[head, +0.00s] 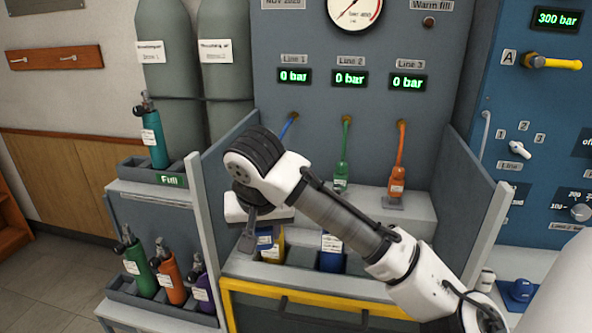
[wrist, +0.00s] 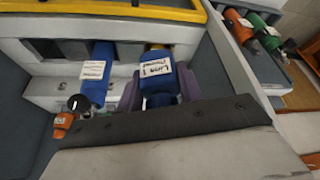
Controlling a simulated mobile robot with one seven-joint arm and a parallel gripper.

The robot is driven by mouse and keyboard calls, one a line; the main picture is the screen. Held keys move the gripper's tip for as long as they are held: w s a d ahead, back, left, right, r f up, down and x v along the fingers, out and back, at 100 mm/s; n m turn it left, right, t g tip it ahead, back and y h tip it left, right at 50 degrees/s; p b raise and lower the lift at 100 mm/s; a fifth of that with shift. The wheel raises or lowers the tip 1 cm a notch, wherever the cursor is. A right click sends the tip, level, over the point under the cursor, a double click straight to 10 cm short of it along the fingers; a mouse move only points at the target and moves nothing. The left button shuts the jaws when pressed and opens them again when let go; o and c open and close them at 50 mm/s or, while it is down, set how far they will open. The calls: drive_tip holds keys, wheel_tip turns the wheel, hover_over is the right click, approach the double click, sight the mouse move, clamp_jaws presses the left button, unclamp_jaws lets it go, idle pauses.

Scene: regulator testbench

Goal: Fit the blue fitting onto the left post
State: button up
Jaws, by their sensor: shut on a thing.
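The blue fitting (wrist: 160,84) carries a white tag reading Line 1. My gripper (wrist: 158,96) is shut on it, with one finger on each side. In the head view my gripper (head: 256,232) is in front of the left part of the bench, and the fitting is mostly hidden there. A blue hose (head: 287,127) runs down from the Line 1 outlet behind my arm. A yellow cylinder (head: 274,251) stands in the bench by my gripper; it also shows behind the fitting in the wrist view (wrist: 155,47). I cannot make out the left post or whether the fitting touches it.
A blue cylinder (head: 332,258) stands to the right. The green fitting (head: 341,178) and orange fitting (head: 397,182) hang or stand at the back ledge. A grey side wall (head: 212,240) and yellow front rail (head: 310,295) bound the bench. Racks of small cylinders are at left.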

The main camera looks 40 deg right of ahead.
drive_tip(key=w+a+f+n, duration=0.2)
drive_tip(key=a+f, duration=0.7)
drive_tip(key=f, duration=0.6)
drive_tip(key=w+a+f+n+y, duration=0.1)
drive_tip(key=w+a+f, duration=0.3)
drive_tip(key=a+f, duration=0.4)
drive_tip(key=w+a+f+n+y, duration=0.1)
drive_tip(key=w+a+f+n, duration=0.2)
drive_tip(key=a+f, duration=0.6)
wheel_tip(320, 180, down, 13)
drive_tip(key=shift+w+a+f+t, duration=0.15)
drive_tip(key=shift+w+a+t, duration=0.05)
drive_tip(key=shift+a+t, duration=0.2)
